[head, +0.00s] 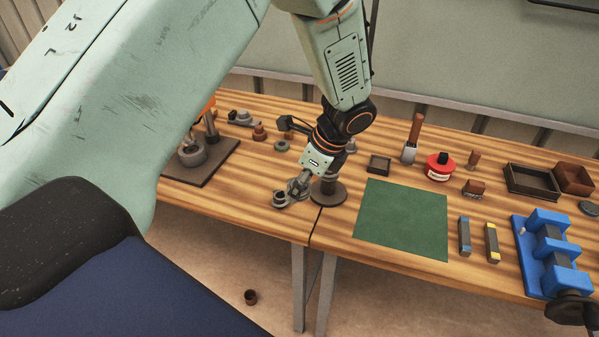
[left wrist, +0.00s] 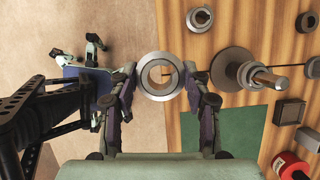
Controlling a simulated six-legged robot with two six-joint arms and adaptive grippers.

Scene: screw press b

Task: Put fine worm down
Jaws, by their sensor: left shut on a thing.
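My left gripper (head: 292,195) is shut on a grey metal ring-shaped piece (head: 280,200), which I take to be the fine worm. It is held at the front edge of the wooden table. In the left wrist view, the piece (left wrist: 160,76) sits between the two fingertips of my left gripper (left wrist: 163,78), and its round bore faces the camera. Whether it touches the tabletop cannot be told. A jointed, finger-like assembly (left wrist: 85,55) at the left of the wrist view may be my right gripper; its opening is unclear.
A round dark stand (head: 332,200) with an upright post is close beside the left gripper. A green mat (head: 405,222) lies to the right, with two small bars and a blue fixture (head: 548,252) beyond. Small parts and trays line the back. A brown cup (head: 250,297) is on the floor.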

